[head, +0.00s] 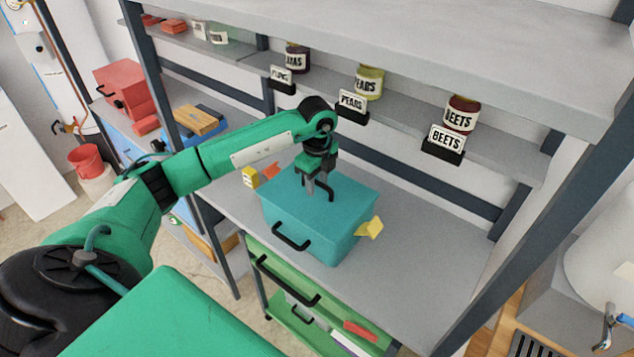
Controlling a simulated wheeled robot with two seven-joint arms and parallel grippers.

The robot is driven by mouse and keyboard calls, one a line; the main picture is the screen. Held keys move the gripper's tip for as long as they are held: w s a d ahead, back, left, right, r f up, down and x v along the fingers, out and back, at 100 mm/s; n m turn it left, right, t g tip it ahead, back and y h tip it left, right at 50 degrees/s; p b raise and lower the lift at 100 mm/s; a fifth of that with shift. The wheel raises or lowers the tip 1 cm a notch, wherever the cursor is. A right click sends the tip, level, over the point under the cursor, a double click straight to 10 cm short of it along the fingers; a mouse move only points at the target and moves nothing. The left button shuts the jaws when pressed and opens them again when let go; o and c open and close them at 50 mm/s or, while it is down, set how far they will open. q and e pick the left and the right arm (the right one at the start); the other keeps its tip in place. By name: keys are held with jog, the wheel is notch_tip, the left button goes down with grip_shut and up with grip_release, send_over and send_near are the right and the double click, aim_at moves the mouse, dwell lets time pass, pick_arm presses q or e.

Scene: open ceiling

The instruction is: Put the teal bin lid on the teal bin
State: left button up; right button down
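The teal bin (345,247) stands on the grey shelf top in the middle of the head view, with a black handle on its front. The flat teal lid (350,200) covers the bin's top; I see no clear gap between them, but cannot tell if it is fully seated. My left gripper (319,194) points down over the lid, its fingers at the lid's dark handle (330,192). Whether the fingers are closed on that handle is too small to tell. My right gripper is not in view.
A yellow piece (370,228) is at the bin's right side, and a yellow block (250,178) stands behind its left. Jars of beets (461,113) and pears (369,82) stand on the shelf above. The grey surface (430,250) right of the bin is clear.

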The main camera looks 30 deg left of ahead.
pick_arm(q)
notch_tip(320, 180, up, 13)
jog(key=b, duration=0.3)
jog(key=shift+r, duration=0.2)
jog(key=shift+f, duration=0.1)
